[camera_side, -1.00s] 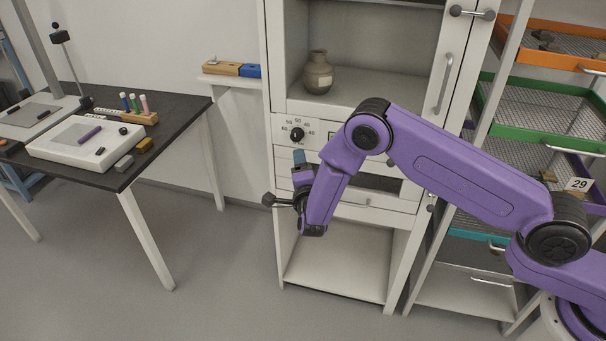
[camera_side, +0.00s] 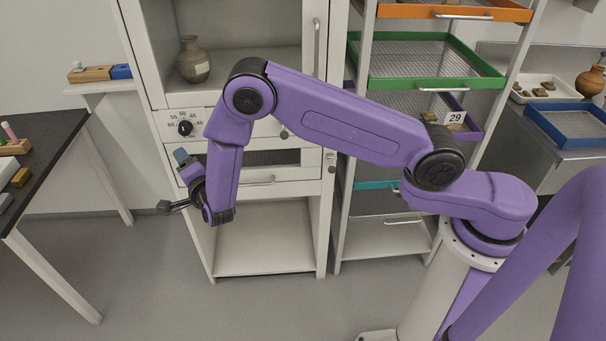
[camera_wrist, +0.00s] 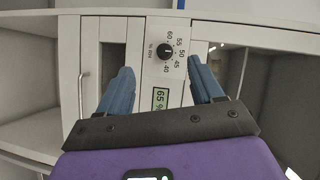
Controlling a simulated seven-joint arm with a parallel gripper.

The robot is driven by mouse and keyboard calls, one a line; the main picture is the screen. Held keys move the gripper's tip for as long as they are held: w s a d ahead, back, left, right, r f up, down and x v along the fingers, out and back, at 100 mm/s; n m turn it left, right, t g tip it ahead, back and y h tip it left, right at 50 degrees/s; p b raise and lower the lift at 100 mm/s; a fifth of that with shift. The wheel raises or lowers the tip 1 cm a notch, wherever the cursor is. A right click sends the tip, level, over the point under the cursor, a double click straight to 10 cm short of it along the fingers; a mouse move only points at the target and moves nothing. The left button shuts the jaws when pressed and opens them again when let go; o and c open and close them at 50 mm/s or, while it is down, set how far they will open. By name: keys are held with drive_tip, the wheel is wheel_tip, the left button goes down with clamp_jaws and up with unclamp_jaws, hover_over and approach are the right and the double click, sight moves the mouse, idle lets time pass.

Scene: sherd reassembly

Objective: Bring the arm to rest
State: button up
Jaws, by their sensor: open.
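Behind the gap is the cabinet's control panel, with a black humidity dial (camera_wrist: 165,51) and a green display (camera_wrist: 160,98) that reads about 65. The fingers appear apart from the panel.
A brown pot (camera_side: 192,60) stands on the cabinet's upper shelf. A rack with a green tray (camera_side: 425,84) and an orange tray (camera_side: 455,12) stands right of the cabinet. A dark table (camera_side: 40,165) is at the left. The floor between table and cabinet is clear.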

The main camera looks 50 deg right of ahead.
drive_tip(key=s+a+r+n+g+y, duration=0.7)
drive_tip(key=s+n+y, duration=0.25)
drive_tip(key=n, duration=0.25)
drive_tip(key=s+d+r+n+g, duration=0.2)
drive_tip(key=s+n, duration=0.2)
drive_tip(key=s, duration=0.3)
drive_tip(key=s+d+r+n+g, duration=0.15)
drive_tip(key=s+n, duration=0.25)
drive_tip(key=s, duration=0.4)
drive_tip(key=s+d+r+n+g+h, duration=0.1)
drive_tip(key=s+d+n+g+h, duration=0.1)
drive_tip(key=s+d+n, duration=0.3)
drive_tip(key=s+d+r+n+g+h, duration=0.1)
drive_tip(key=s+d+n, duration=0.5)
drive_tip(key=s+d, duration=0.7)
drive_tip(key=d+g+h, duration=0.1)
drive_tip(key=d, duration=0.1)
drive_tip(key=shift+s+d+r+g+h, duration=0.3)
drive_tip(key=shift+d+g+h, duration=0.05)
drive_tip(key=shift+d, duration=0.05)
